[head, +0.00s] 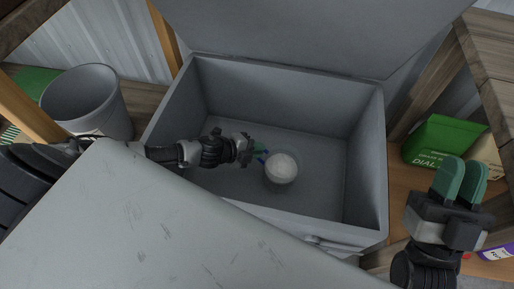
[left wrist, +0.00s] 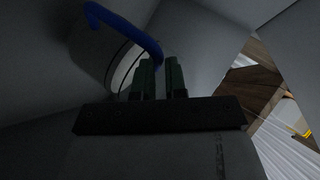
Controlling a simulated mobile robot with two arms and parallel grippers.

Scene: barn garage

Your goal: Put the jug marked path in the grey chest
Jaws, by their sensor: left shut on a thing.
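The grey chest (head: 367,170) stands open in the head view, its lid (head: 300,35) raised at the back. A jug (head: 281,169) with a pale round top is inside the chest, low over the floor; I cannot tell if it touches. Its marking cannot be read. In the left wrist view the jug (left wrist: 122,66) shows a blue handle beside the fingers. My left gripper (head: 255,153) reaches over the chest's left side and is shut on the jug, near the handle; its fingers (left wrist: 159,78) partly hide the contact. My right gripper (head: 462,180) is outside the chest at the right, empty, fingers close together.
A grey bucket (head: 88,100) stands left of the chest. Wooden posts and shelving flank the chest. The chest floor around the jug is clear.

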